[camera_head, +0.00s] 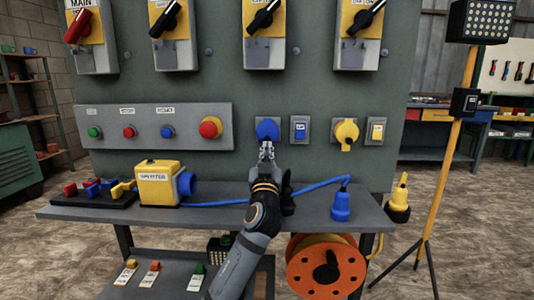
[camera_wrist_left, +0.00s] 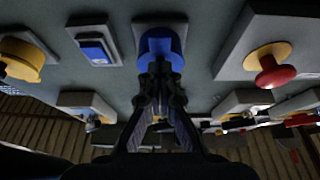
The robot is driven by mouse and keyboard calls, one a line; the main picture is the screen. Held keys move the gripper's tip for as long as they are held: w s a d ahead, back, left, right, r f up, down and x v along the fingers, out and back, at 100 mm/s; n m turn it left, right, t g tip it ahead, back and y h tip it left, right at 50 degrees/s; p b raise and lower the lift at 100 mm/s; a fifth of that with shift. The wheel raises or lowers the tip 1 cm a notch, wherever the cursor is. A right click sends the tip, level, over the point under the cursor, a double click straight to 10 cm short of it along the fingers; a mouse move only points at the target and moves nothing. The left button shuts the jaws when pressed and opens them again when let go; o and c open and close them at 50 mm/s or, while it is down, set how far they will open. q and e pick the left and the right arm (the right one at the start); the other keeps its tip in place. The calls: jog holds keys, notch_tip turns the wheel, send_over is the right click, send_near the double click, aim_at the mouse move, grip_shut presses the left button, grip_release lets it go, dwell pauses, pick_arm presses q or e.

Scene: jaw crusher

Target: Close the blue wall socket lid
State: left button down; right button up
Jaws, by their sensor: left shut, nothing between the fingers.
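The blue wall socket (camera_head: 267,129) sits on a grey plate on the green-grey panel, left of a blue switch. Its round blue lid faces out, and my gripper partly covers its lower part. My left gripper (camera_head: 266,148) is shut and empty, with its fingertips at the lower edge of the blue socket. In the left wrist view the shut fingertips (camera_wrist_left: 160,68) overlap the blue socket (camera_wrist_left: 161,46). I cannot tell whether they touch it, or how far the lid stands open. My right gripper is not in view.
A blue rocker switch (camera_head: 300,128) and a yellow socket (camera_head: 346,132) are to the right. A red button (camera_head: 210,128) is to the left. Below, a shelf (camera_head: 110,218) carries a yellow box (camera_head: 158,187) and a blue plug (camera_head: 340,207) on a cable.

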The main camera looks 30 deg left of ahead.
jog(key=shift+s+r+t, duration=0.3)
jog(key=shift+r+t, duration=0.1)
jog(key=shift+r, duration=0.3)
